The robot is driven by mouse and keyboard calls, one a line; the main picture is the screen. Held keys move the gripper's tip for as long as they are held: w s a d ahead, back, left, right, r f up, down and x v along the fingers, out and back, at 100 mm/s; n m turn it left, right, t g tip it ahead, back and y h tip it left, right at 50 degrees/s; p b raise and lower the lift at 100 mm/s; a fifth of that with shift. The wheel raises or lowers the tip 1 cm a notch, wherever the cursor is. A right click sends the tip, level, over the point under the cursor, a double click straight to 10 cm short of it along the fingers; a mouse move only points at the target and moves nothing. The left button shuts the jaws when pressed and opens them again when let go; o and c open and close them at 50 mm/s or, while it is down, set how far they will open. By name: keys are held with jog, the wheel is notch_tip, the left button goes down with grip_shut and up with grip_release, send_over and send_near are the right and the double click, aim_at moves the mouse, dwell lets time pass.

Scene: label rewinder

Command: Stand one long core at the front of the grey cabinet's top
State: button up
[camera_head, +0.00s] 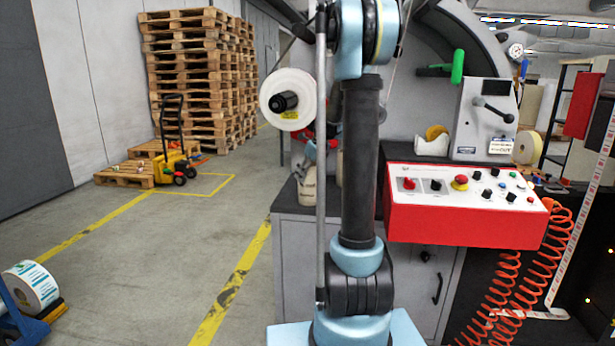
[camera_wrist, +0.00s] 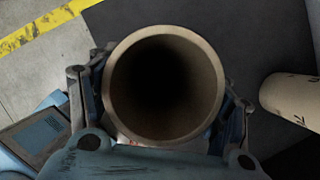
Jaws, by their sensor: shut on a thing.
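My gripper (camera_wrist: 166,88) is shut around a tan hollow core (camera_wrist: 213,72), with one finger on each side. In the wrist view the core's open round end faces the camera and hides its lower part. In the head view my gripper (camera_head: 310,149) is small and partly behind my arm, with the pale core (camera_head: 308,188) below it, roughly upright. The grey cabinet's dark top (camera_head: 288,203) lies beneath; I cannot tell whether the core touches it. A second printed core (camera_wrist: 290,97) is right of my gripper in the wrist view.
A red control box (camera_head: 465,215) stands right of my arm. A white roll (camera_head: 288,100) on a black spindle is above the cabinet's left part. Orange coiled hoses (camera_head: 500,290) hang at the right.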

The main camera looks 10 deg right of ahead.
jog(key=o, duration=1.2)
jog(key=shift+r, duration=0.1)
jog(key=v, duration=1.2)
jog(key=s+a+f+n, duration=0.2)
jog(key=s+n, duration=0.5)
jog(key=s, duration=0.4)
jog(key=s+f+n+h, duration=0.1)
jog(key=s+f+n, duration=0.5)
jog(key=s, duration=0.3)
jog(key=s+f+n+g, duration=0.1)
jog(key=s+f+n, duration=0.5)
jog(key=s+n, duration=0.2)
jog(key=s+f+n+h, duration=0.1)
jog(key=s+f+n, duration=0.5)
jog(key=s, duration=0.5)
jog(key=shift+s+a+n+h, duration=0.3)
jog(key=shift+s+n, duration=0.1)
jog(key=shift+n, duration=0.6)
